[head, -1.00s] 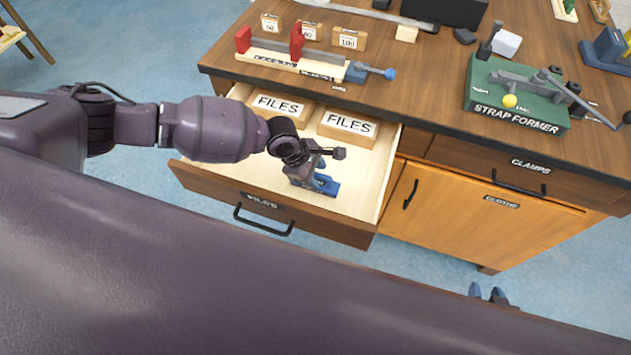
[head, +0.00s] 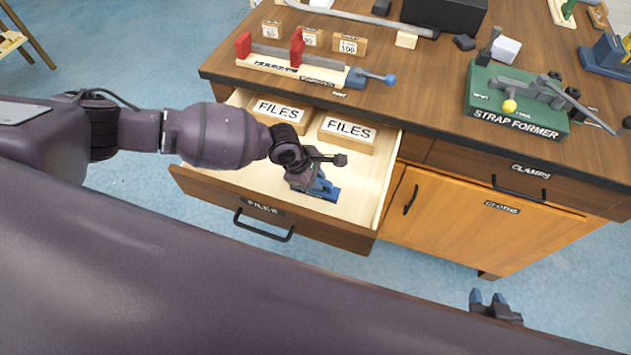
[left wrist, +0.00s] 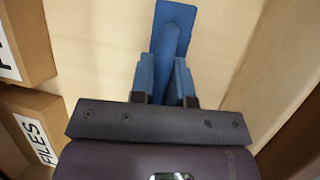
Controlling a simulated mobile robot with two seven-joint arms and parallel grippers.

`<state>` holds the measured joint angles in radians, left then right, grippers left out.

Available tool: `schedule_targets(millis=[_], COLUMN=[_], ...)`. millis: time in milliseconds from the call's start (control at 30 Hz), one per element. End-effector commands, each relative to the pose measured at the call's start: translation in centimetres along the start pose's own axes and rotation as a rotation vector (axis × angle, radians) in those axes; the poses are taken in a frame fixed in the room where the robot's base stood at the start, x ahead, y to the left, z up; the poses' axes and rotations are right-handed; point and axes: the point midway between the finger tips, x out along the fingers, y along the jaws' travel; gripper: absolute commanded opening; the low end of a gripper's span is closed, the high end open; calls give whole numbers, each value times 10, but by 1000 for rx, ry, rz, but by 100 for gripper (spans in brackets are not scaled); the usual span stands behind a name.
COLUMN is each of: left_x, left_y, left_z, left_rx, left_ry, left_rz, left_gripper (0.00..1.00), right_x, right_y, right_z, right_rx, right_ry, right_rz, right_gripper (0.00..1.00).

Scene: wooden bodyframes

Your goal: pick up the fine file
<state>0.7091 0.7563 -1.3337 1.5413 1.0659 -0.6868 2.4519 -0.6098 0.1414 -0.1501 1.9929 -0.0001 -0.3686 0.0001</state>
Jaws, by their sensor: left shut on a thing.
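The fine file (left wrist: 174,28) looks like a flat blue piece, wider at its far end, lying over the pale floor of the open drawer. In the head view it is mostly hidden by my left gripper (head: 318,187), and I cannot make out a label on it. My left gripper is down inside the drawer. In the left wrist view its two blue fingers (left wrist: 164,80) are shut on the file, one on each side. My right gripper (head: 487,298) is open and empty, away from the drawer, low at the right.
The open drawer (head: 365,200) holds two wooden blocks marked FILES (head: 347,131) (head: 277,108) at its back. Drawer walls stand close around my left gripper. Above is the bench top (head: 420,105) with a red-jawed clamp (head: 297,50) and a green strap former (head: 515,105).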

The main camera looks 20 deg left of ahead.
Motion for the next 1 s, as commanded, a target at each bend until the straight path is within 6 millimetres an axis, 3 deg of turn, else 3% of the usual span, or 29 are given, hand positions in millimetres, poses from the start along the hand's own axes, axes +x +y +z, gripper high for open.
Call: schedule_targets(millis=[267,700,1000], left_x=[-36,-135,-173], left_y=[8,29,38], left_z=[15,56,72], left_rx=[1,2,1], left_ry=[-2,-2,-1], left_rz=[3,3,1], left_gripper=[0,0,0], right_x=[-3,-4,-7], right_y=[1,1,2], right_z=[-6,-23,-18], right_rx=[0,-3,-2], right_ry=[0,18,5], right_rz=[0,-2,-1], right_gripper=[37,37,37])
